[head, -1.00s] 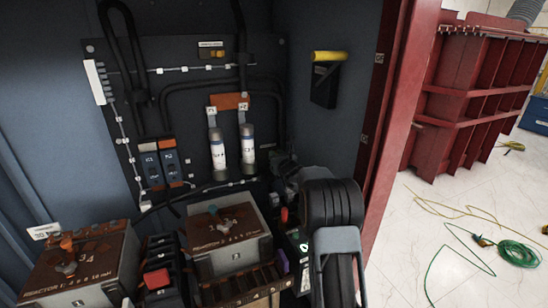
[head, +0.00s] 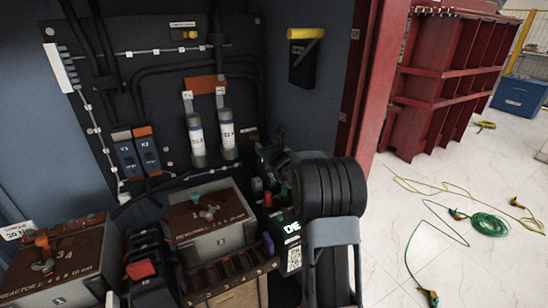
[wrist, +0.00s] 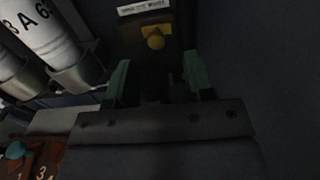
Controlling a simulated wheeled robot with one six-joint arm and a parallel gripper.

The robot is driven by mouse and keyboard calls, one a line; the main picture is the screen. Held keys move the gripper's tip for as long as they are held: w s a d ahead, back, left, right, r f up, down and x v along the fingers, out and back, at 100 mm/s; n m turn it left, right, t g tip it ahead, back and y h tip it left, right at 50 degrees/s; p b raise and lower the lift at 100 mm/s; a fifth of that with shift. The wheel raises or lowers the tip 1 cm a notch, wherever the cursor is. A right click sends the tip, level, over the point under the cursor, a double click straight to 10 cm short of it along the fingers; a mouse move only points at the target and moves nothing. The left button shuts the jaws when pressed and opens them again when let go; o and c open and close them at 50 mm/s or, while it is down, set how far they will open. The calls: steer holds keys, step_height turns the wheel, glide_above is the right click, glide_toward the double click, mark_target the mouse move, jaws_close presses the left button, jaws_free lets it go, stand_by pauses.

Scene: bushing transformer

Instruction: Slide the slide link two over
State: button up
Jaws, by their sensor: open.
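A dark link block with a yellow knob (wrist: 153,38) and a white label plate (wrist: 145,7) above it sits ahead of my gripper in the wrist view. The label is too small and tilted to read, so I cannot confirm it is link two. My gripper (wrist: 156,80) is open, its green fingers apart and empty, below the knob and not touching it. In the head view my gripper (head: 270,155) is dark and partly hidden by my arm, right of the fuses. A similar block with a yellow knob (head: 184,34) shows high on the panel.
Two white fuses (head: 228,135) stand left of my gripper. Below are a reactor box (head: 215,235) with a teal knob and another (head: 60,270) with an orange knob. The red door frame (head: 360,90) stands at right.

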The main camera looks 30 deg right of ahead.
steer(key=s, duration=0.7)
stand_by(0.5)
